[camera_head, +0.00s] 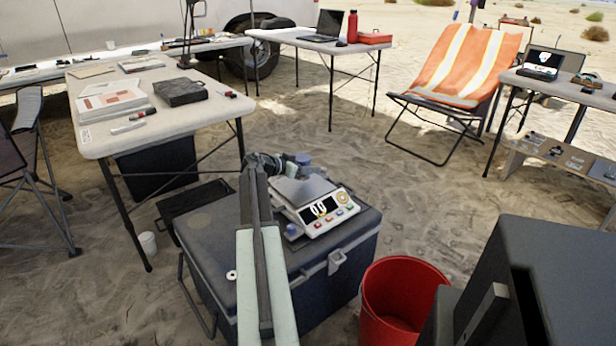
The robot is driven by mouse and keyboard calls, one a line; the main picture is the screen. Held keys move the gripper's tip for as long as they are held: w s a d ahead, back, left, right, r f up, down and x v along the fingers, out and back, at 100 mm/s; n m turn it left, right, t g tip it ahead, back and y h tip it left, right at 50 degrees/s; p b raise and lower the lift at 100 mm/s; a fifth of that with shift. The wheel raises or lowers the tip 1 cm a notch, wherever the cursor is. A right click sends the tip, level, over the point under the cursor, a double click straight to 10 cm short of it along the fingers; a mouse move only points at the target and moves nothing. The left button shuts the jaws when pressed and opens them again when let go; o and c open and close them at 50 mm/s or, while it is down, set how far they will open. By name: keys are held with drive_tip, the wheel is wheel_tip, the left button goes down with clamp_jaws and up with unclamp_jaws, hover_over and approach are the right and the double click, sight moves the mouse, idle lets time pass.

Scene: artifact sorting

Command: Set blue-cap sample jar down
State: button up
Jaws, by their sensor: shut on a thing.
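The blue-cap sample jar (304,160) is at the tip of my arm, over the back part of a digital scale (322,211). My gripper (291,166) is shut on the jar. I cannot tell whether the jar touches the scale's metal plate (303,190). The scale's display seems to read zero. The scale stands on a dark cooler (230,262).
A red bucket (402,290) stands right of the cooler. A white table (100,140) with papers and a dark box (180,91) is at left. An orange-striped chair (462,68) stands behind on sand.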

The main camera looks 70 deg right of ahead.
wheel_tip(320, 180, down, 4)
drive_tip(key=b, duration=0.2)
drive_tip(key=shift+r+b, duration=0.25)
drive_tip(key=shift+b, duration=0.05)
drive_tip(key=shift+r, duration=0.2)
drive_tip(key=shift+f, duration=0.15)
drive_tip(key=o, duration=1.5)
